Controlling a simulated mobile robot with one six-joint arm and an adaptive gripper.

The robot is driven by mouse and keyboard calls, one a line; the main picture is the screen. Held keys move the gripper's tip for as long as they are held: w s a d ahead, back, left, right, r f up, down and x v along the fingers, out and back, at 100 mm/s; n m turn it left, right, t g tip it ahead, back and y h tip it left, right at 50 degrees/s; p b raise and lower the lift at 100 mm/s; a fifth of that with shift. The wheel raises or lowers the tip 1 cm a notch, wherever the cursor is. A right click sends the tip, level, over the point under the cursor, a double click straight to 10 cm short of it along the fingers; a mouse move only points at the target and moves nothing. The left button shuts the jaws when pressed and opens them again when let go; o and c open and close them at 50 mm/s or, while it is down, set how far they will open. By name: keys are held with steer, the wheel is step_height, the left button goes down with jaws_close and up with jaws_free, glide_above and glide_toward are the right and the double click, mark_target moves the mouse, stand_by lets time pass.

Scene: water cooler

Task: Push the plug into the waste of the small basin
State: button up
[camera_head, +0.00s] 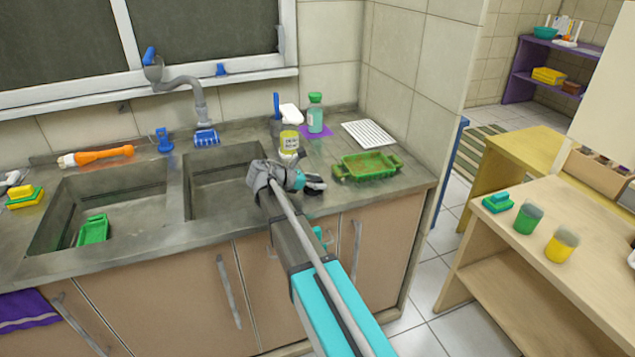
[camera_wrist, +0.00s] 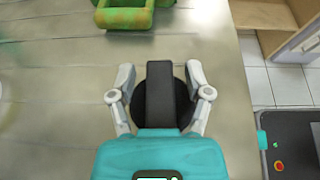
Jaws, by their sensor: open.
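A black round disc, which looks like the plug (camera_wrist: 142,103), lies on the worktop in the wrist view, with a dark upright grip or bar (camera_wrist: 160,90) over its middle. My gripper (camera_wrist: 160,74) is open, with one finger on each side of the bar. I cannot tell whether the fingers touch it. In the head view my gripper (camera_head: 314,184) is low over the worktop, right of the small basin (camera_head: 222,168). The basin's waste is not visible; its front right part is hidden by my arm.
A green tray (camera_head: 367,167) stands just behind and right of my gripper. A yellow-labelled jar (camera_head: 289,141), a green-capped bottle (camera_head: 315,113) and a white rack (camera_head: 369,133) stand further back. A tap (camera_head: 200,112) rises behind the basins. The larger basin (camera_head: 125,205) holds a green item.

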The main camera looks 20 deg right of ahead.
steer(key=p+v, duration=0.4)
steer(key=v, duration=0.9)
steer(key=shift+a+p, duration=0.3)
steer(key=shift+p, duration=0.1)
steer(key=shift+s, duration=0.15)
steer(key=shift+s+d+f+m, duration=0.15)
steer(key=shift+s+d+m, duration=0.15)
steer(key=shift+s, duration=0.1)
steer(key=s+a+f+m+y+p, duration=0.1)
steer(key=s+f+m+y+p, duration=0.1)
steer(key=s+m+y+p, duration=0.6)
steer(key=s+m+y, duration=0.5)
steer(key=s+m, duration=0.5)
steer(key=s, duration=0.2)
steer(key=shift+s+a+f+g+p, duration=0.15)
steer(key=shift+s+f+g+p, duration=0.05)
steer(key=shift+s+g+p, duration=0.2)
